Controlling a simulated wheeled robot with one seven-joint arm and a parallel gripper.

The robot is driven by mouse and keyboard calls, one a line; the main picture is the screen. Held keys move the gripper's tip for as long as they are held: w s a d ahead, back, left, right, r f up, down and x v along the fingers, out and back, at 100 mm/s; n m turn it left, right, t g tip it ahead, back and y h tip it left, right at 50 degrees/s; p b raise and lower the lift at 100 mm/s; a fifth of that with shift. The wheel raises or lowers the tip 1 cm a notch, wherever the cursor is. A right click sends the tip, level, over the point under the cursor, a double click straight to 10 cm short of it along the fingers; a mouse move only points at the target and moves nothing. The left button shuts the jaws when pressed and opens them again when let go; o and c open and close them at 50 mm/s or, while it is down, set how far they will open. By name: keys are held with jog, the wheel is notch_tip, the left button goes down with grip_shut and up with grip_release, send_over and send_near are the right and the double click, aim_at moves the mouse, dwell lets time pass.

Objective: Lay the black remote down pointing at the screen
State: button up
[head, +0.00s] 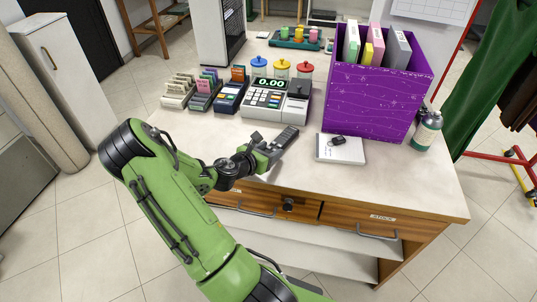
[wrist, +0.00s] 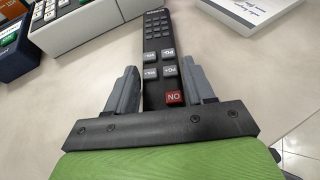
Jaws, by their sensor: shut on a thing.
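The black remote (head: 286,136) is at the front of the counter, below the cash register. It also shows in the wrist view (wrist: 160,45), with grey buttons and a red ON button at its near end. My gripper (head: 268,150) holds that near end between its two grey fingers, which also show in the wrist view (wrist: 160,95). The remote's far end points away from my gripper, toward the register side. I cannot tell whether the remote touches the counter. The register's lit screen (head: 271,83) reads 0.00 and stands behind the remote.
A white pad (head: 341,149) with a small dark object lies right of the remote. A purple box (head: 372,105) of folders and a bottle (head: 427,131) stand farther right. The front right counter (head: 410,185) is clear.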

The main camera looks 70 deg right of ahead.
jog(key=o, duration=1.1)
jog(key=shift+r, duration=0.1)
